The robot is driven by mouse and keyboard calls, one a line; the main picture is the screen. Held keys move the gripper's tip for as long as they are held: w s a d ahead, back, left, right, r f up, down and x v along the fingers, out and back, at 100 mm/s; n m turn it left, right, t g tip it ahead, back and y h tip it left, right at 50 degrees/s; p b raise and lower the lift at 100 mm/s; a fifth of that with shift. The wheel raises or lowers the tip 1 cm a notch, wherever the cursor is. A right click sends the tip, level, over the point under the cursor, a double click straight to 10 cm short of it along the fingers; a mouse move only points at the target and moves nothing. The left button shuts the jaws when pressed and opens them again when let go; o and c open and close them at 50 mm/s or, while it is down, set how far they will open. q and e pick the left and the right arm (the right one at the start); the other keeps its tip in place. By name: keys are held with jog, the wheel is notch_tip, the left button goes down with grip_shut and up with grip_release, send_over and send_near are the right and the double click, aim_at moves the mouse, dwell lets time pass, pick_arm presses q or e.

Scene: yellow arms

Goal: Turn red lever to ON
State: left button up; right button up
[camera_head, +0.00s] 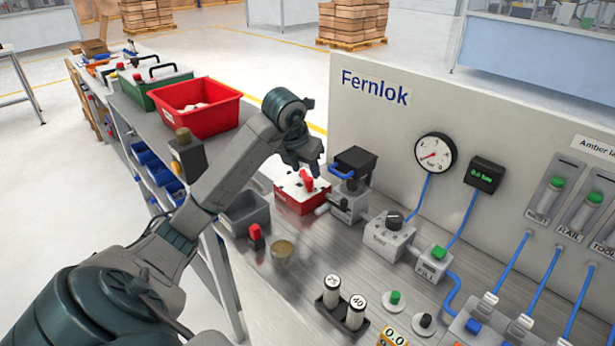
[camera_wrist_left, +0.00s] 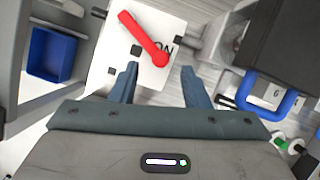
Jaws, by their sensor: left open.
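The red lever (camera_head: 306,181) sits on the white top of a red box (camera_head: 291,205) on the workbench. In the left wrist view the lever (camera_wrist_left: 143,38) lies at a slant across the white plate (camera_wrist_left: 108,76), its thick round end at the lower right over black lettering. The letters "ON" show partly beside that end. My left gripper (camera_head: 307,168) is above the box; in the left wrist view its two fingers (camera_wrist_left: 158,80) are apart, just short of the lever's round end, with nothing between them. My right gripper is not in view.
A black block with a blue handle (camera_head: 341,172) stands close to the right of the lever box. A grey bin (camera_head: 245,213), a red-topped item (camera_head: 256,237) and a brass cup (camera_head: 283,251) are nearer. A red crate (camera_head: 200,107) stands at the back left. The Fernlok panel (camera_head: 375,125) rises behind.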

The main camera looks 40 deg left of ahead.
pick_arm(q)
jog(key=p+v, duration=0.2)
jog(key=v, duration=0.4)
jog(key=shift+r, duration=0.3)
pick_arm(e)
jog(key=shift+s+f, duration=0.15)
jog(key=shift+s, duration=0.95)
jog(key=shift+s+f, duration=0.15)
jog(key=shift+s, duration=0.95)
pick_arm(q)
jog(key=shift+s+d, duration=0.1)
